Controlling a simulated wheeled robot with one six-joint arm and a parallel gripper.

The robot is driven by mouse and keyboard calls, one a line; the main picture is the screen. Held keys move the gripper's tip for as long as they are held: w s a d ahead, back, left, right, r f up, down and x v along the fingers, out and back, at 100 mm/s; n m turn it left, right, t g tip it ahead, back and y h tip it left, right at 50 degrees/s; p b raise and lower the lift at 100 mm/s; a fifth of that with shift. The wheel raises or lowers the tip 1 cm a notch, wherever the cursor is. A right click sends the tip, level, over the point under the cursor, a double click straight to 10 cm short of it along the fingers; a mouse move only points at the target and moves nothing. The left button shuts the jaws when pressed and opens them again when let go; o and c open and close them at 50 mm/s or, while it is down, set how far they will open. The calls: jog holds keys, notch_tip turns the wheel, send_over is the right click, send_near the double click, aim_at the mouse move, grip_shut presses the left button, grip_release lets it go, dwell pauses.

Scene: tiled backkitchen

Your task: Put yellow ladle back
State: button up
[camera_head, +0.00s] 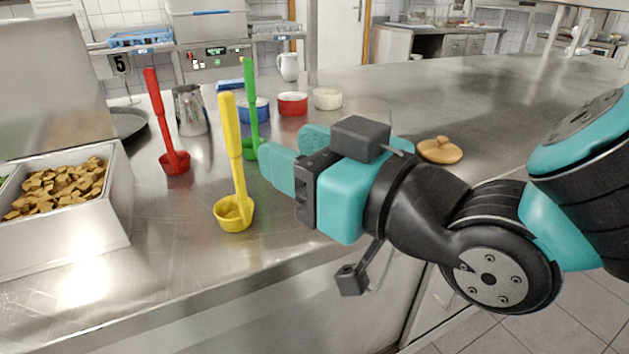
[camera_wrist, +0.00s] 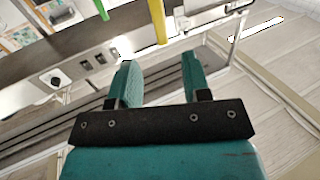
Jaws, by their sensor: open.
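The yellow ladle (camera_head: 235,165) stands upright on the steel counter, its bowl down and its handle leaning slightly left. My gripper (camera_head: 284,155) is open and empty, just to the right of the yellow handle in the head view. In the wrist view my gripper (camera_wrist: 158,82) shows its two teal fingers apart with nothing between them. A yellow handle (camera_wrist: 158,20) shows beyond the fingertips at the top. A green ladle (camera_head: 252,110) stands behind, its bowl partly hidden by my gripper. A red ladle (camera_head: 164,125) stands farther left.
A metal pitcher (camera_head: 190,110) and blue (camera_head: 255,113), red (camera_head: 292,104) and white (camera_head: 328,99) bowls stand behind. A wooden lid (camera_head: 440,150) lies right of my gripper. The counter's front is clear.

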jog(key=shift+d, duration=0.1)
jog(key=d+f+m+g+h, duration=0.3)
jog(key=d+f+g+h, duration=0.2)
jog(key=d+f+h, duration=0.4)
jog(key=s+d+g+h, duration=0.1)
jog(key=s+d+g, duration=0.4)
jog(key=d, duration=0.5)
jog(key=s, duration=0.2)
jog(key=shift+s+f+m+g, duration=0.25)
jog(key=shift+s+m+g, duration=0.05)
jog(key=shift+s+m, duration=0.1)
